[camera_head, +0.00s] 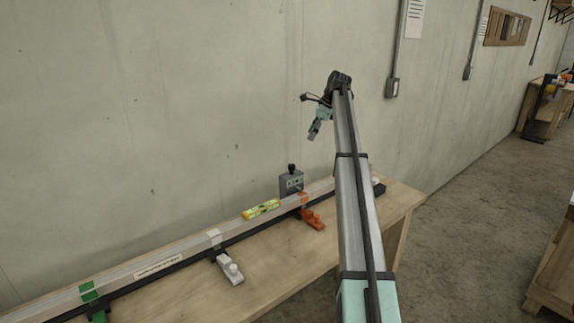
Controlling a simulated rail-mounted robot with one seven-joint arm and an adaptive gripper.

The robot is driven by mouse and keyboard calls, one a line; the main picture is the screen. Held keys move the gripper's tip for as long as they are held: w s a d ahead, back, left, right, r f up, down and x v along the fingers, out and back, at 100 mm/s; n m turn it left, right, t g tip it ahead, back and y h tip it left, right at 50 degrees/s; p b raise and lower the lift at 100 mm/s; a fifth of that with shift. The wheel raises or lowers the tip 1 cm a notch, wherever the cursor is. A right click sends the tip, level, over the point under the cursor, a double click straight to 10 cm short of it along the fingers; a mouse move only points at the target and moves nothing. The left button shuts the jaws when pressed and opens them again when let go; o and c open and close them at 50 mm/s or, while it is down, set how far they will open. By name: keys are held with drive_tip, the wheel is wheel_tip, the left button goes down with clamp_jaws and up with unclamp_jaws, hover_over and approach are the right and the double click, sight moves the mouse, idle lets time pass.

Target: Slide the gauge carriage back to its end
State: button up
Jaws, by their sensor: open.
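A long pale rail (190,246) with a dark lower edge runs along the bench. A grey box with a black knob (291,183) stands at the rail's back side, toward the right; it may be the gauge carriage, but I cannot tell for sure. An orange piece (312,219) and a white piece (229,268) sit across the rail and stick out at its front. A green piece (90,295) is at the far left. My gripper (313,133) is open and hangs in the air above the grey box, apart from everything.
A yellow-green level (261,209) lies by the rail, left of the grey box. A black block (378,188) is at the rail's right end, partly behind my arm. The wooden bench (300,262) stands against a concrete wall; its front strip is mostly clear.

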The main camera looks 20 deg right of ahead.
sight(292, 165)
drive_tip(key=shift+g, duration=0.3)
drive_tip(key=p+x, duration=0.1)
drive_tip(key=x, duration=0.4)
drive_tip(key=a+p+x, duration=0.1)
drive_tip(key=p+x, duration=0.1)
drive_tip(key=x, duration=0.4)
drive_tip(key=a+p+x, duration=0.1)
drive_tip(key=x, duration=0.5)
drive_tip(key=shift+r, duration=0.3)
clamp_jaws()
